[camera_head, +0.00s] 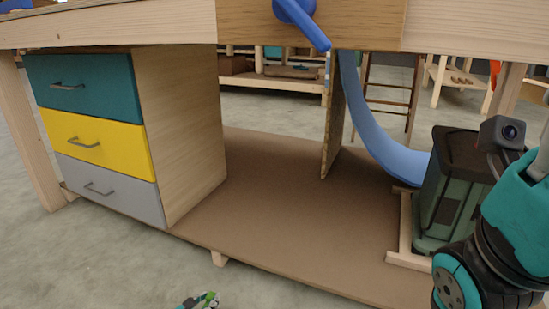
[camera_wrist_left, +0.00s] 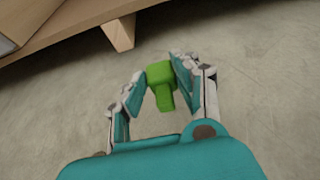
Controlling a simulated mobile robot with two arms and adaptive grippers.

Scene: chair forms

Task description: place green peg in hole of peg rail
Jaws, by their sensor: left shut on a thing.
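The green peg (camera_wrist_left: 160,84) is between the fingers of my left gripper (camera_wrist_left: 158,80) in the left wrist view, with its wider block end away from the palm. The gripper is shut on it, above the bare concrete floor. In the head view only the tip of my left gripper (camera_head: 198,302) shows at the bottom edge, with a bit of the green peg (camera_head: 209,297). No peg rail or hole can be made out in either view. My right gripper is out of view.
A workbench (camera_head: 120,33) with a blue-handled vise (camera_head: 298,18) spans the top. Below are a drawer cabinet (camera_head: 185,130), a brown lower shelf (camera_head: 290,215), a curved blue piece (camera_head: 372,125) and a dark green bin (camera_head: 447,190). The floor (camera_head: 90,265) in front is clear.

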